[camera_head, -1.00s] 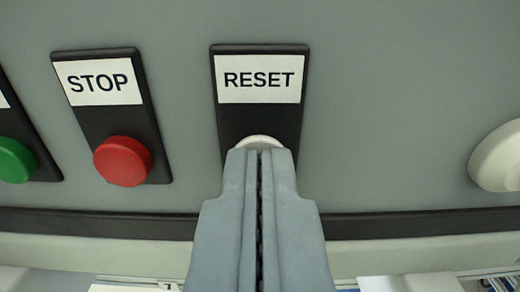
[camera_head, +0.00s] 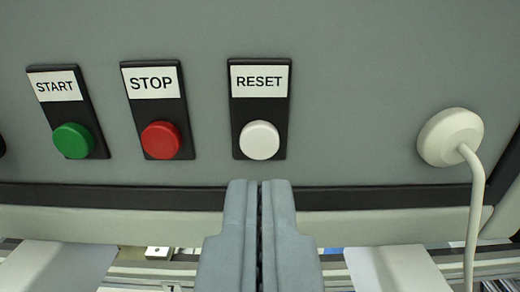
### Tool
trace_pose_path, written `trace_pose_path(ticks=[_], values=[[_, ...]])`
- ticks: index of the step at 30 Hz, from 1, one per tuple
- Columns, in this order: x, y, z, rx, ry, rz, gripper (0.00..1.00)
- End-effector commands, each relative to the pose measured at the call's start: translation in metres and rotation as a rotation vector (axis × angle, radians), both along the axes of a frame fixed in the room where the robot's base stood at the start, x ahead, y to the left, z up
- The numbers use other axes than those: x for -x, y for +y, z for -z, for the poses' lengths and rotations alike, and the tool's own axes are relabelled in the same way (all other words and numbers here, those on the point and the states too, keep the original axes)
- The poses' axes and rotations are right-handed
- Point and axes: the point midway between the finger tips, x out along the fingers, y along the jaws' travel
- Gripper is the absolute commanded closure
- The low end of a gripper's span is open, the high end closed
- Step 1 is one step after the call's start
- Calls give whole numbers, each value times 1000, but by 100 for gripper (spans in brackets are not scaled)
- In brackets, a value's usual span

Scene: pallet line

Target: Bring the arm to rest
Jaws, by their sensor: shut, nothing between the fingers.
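My gripper (camera_head: 259,185) points up the picture from the bottom middle. Its two grey fingers are shut together with nothing between them. The fingertips stand below the white RESET button (camera_head: 259,140), apart from it in the picture. The button is fully visible on its black plate.
A grey panel (camera_head: 350,90) fills the upper view. The red STOP button (camera_head: 161,140) and green START button (camera_head: 73,141) sit left of RESET. A white round fitting (camera_head: 450,137) with a cable (camera_head: 475,210) hanging down is at the right. A dark strip (camera_head: 380,198) runs along the panel's lower edge.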

Motion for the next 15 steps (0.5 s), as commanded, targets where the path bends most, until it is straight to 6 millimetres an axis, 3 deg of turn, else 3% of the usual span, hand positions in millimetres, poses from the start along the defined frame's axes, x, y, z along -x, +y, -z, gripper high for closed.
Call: trace_pose_path(ticks=[15], values=[[8,0,0,0,-1,0,100]])
